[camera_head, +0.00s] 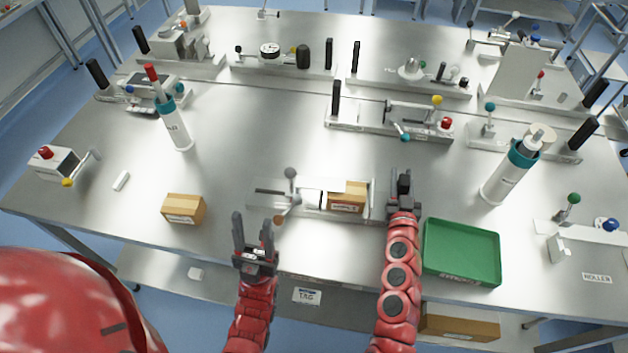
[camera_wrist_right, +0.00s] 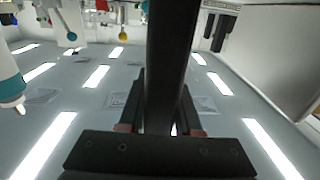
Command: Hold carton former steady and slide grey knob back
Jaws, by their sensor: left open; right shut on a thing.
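The carton former (camera_head: 262,196) is a low metal fixture at the front middle of the table. A small brown carton (camera_head: 347,199) sits in its right half. A grey knob (camera_head: 291,173) stands on a lever at its back, left of the middle, and a brown-orange knob (camera_head: 278,220) is at its front. My right gripper (camera_head: 403,190) is shut on the upright black handle at the former's right end. In the right wrist view the black handle (camera_wrist_right: 174,50) rises between the fingers. My left gripper (camera_head: 252,232) is open and empty, in front of and left of the former, apart from both knobs.
A green tray (camera_head: 462,252) lies right of my right arm. A brown box (camera_head: 184,209) sits left of the former. White bottles stand at left (camera_head: 175,128) and right (camera_head: 508,175). Another fixture (camera_head: 375,127) is behind the former. The table left of middle is mostly clear.

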